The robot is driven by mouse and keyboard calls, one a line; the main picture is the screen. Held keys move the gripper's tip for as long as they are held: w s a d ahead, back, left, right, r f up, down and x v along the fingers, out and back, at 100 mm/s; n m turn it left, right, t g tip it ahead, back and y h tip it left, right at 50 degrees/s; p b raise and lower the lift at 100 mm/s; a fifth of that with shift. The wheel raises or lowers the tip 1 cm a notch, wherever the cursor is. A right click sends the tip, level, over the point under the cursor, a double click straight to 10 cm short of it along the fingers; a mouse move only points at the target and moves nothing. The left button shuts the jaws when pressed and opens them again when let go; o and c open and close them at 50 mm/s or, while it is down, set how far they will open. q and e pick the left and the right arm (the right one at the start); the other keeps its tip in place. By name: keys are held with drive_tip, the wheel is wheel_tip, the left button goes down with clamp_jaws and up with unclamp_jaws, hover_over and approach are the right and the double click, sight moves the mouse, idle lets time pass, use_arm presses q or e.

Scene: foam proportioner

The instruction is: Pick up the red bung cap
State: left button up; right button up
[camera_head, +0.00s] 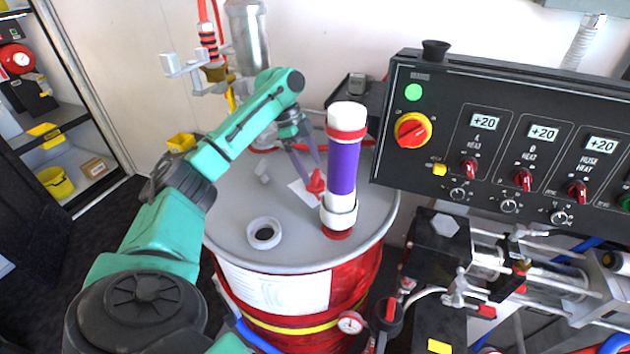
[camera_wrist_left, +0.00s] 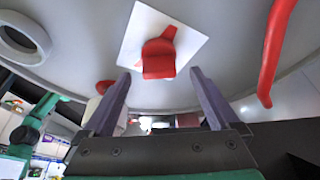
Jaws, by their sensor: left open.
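The red bung cap (camera_head: 316,183) rests on a white paper sheet (camera_head: 299,190) on the grey drum top (camera_head: 235,205). In the left wrist view the cap (camera_wrist_left: 159,57), with a raised tab, lies ahead and roughly centred between the fingertips. My left gripper (camera_head: 309,166) points down close to the cap, its fingers spread and nothing held. Both fingers also show in the left wrist view (camera_wrist_left: 160,73). I cannot tell whether either finger touches the cap. My right gripper is in neither view.
A purple cylinder (camera_head: 343,168) with white and red ends stands close right of the cap. A white ring (camera_head: 264,233) lies at the drum's front. The black control panel (camera_head: 500,150) bounds the right side. The drum top is clear on the left.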

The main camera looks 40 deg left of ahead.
sight(314, 173)
use_arm(q)
drive_tip(key=shift+p+x, duration=0.4)
drive_tip(key=shift+x, duration=1.4)
drive_tip(key=shift+d, duration=0.1)
drive_tip(key=c, duration=1.4)
